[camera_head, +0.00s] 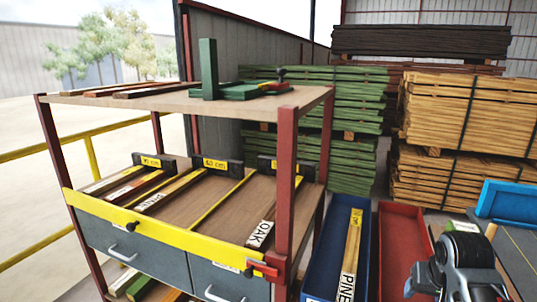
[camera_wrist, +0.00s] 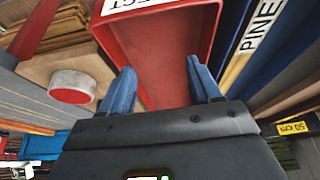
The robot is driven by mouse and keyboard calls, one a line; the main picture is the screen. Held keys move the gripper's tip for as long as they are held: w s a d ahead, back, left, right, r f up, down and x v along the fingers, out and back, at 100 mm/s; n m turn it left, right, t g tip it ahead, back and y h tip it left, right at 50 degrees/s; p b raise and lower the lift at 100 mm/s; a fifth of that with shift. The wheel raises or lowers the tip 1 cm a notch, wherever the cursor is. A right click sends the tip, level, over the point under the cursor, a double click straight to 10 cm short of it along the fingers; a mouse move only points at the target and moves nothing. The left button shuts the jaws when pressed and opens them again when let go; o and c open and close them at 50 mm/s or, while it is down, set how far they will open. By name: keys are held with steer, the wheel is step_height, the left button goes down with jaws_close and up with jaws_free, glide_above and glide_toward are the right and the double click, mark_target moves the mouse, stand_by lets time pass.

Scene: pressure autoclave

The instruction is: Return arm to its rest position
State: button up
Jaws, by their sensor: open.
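My gripper (camera_wrist: 161,70) shows in the wrist view as two blue fingers set wide apart with nothing between them. Past the fingers lies the red bin (camera_wrist: 150,45), whose white label is only partly readable. In the head view a grey and black part of my arm (camera_head: 465,262) is at the lower right, in front of the right end of the red bin (camera_head: 395,212). The gripper's fingers cannot be made out clearly there.
A blue bin (camera_head: 335,205) holding a board marked PINE (camera_head: 351,255) stands beside the red bin. A rack (camera_head: 290,160) with a yellow front rail (camera_head: 165,228) and boards, one marked OAK (camera_head: 261,232), stands left. Lumber stacks (camera_head: 460,110) fill the back.

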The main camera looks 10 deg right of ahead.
steer(key=s+a+f+n+t, duration=0.2)
steer(key=s+a+f+t, duration=0.1)
steer(key=s+a+f, duration=0.65)
steer(key=s+a+n+t, duration=0.1)
steer(key=s+a+t, duration=0.1)
steer(key=s+a, duration=0.6)
steer(key=s+a+r+n+t+y, duration=0.1)
steer(key=s+a+r+t, duration=0.1)
steer(key=s+r, duration=0.7)
steer(key=s+a+r+n+t+y, duration=0.1)
steer(key=s+a+r+n+t, duration=0.1)
steer(key=s+r, duration=0.7)
steer(key=shift+s+a+t+y, duration=0.3)
steer(key=shift+s+a+t, duration=0.35)
steer(key=shift+s+t, duration=0.4)
steer(key=shift+s, duration=0.15)
